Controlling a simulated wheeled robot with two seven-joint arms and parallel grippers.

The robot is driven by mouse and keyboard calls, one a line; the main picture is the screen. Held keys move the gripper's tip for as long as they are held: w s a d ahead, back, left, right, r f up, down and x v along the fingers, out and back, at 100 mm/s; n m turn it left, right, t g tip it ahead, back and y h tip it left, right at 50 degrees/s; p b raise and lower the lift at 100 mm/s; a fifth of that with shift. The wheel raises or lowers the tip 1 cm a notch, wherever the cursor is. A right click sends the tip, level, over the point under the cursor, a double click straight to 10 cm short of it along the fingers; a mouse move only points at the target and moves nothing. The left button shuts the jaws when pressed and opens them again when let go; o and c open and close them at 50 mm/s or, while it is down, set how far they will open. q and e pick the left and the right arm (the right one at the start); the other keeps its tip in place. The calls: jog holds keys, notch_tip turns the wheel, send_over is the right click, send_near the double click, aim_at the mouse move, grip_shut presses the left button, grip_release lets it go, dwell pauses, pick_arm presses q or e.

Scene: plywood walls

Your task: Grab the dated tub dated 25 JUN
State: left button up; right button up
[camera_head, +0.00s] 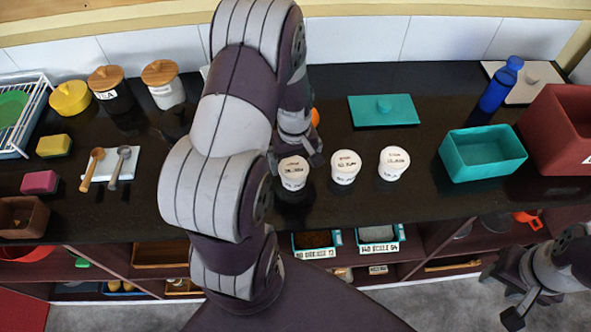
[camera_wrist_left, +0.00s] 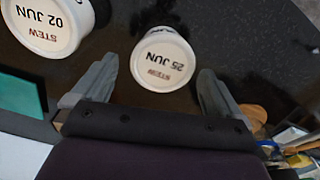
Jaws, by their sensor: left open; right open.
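Three white lidded tubs stand in a row on the dark counter. The tub marked STEW 25 JUN (camera_wrist_left: 163,62) lies just ahead of and between the fingers of my left gripper (camera_wrist_left: 152,88), which is open and empty. It appears to be the leftmost tub in the head view (camera_head: 293,171). My left gripper (camera_head: 299,155) is close behind and above it there. The tub marked STEW 02 JUN (camera_wrist_left: 48,22) seems to be the middle one (camera_head: 345,165). The third tub (camera_head: 393,162) has lettering too small to read. My right gripper (camera_head: 515,312) is open, low at the right.
A teal lid (camera_head: 384,110) lies behind the tubs, and a teal box (camera_head: 482,153) stands to their right. A blue bottle (camera_head: 497,90) and dark red box (camera_head: 560,130) are farther right. Jars and spoons (camera_head: 120,165) are at left. Shelves run below the counter.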

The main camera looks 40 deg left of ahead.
aim_at(293, 166)
pick_arm(q)
jog(key=f, duration=0.2)
jog(key=shift+s+a+f, duration=0.2)
jog(key=shift+f, duration=0.1)
jog(key=shift+w+f, duration=0.1)
jog(key=shift+f, duration=0.2)
jog(key=c, duration=1.1)
jog(key=shift+o, duration=0.2)
